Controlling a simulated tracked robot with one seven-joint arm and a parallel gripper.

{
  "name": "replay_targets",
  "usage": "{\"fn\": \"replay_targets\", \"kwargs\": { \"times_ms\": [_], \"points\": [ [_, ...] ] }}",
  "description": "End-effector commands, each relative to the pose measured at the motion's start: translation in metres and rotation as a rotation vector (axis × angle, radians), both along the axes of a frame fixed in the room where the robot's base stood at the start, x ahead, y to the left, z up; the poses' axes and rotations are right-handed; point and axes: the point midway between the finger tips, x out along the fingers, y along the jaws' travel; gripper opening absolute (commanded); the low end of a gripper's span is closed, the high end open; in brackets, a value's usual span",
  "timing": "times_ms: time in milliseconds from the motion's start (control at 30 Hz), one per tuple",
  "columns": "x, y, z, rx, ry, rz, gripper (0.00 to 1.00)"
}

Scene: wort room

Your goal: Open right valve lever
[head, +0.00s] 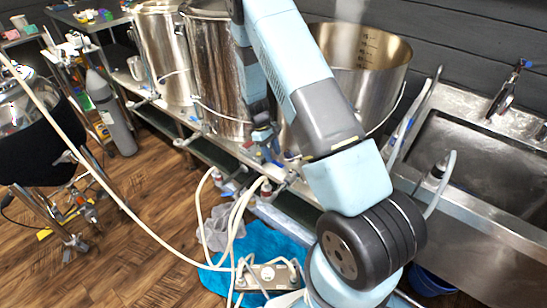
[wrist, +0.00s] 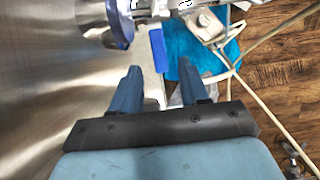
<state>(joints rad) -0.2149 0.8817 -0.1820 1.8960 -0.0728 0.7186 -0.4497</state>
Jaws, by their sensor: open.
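In the wrist view, my gripper (wrist: 160,68) is open, with its two blue fingers apart and nothing seen held between them. A flat blue valve lever (wrist: 157,50) shows just beyond the fingertips, in line with the gap and nearer the left finger. Whether it touches a finger I cannot tell. The lever is beside a metal valve body (wrist: 145,10) at the top of the view. In the head view, my gripper (head: 264,138) is low in front of the steel kettles, near the right kettle (head: 365,65). My arm partly hides that kettle and its valve.
A steel kettle wall (wrist: 50,80) fills the left of the wrist view, close to my gripper. More kettles (head: 160,55) stand left on the bench. Pale hoses (head: 232,215) run to a pump (head: 268,275) on a blue cloth (head: 215,285). A sink (head: 475,150) is at right.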

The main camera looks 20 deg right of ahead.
Motion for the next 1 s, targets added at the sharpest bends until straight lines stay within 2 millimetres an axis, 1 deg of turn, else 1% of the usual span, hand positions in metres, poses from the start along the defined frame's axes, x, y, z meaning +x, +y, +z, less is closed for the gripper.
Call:
{"fn": "replay_targets", "kwargs": {
  "times_ms": [33,200,567,1000],
  "points": [
    [-0.003,-0.001,-0.006,0.000,0.002,0.000,0.45],
    [-0.007,-0.004,-0.019,-0.001,0.001,0.000,0.45],
    [-0.008,-0.005,-0.022,0.000,0.000,0.000,0.45],
    [-0.008,-0.004,-0.022,0.000,0.000,0.000,0.04]
  ]
}}
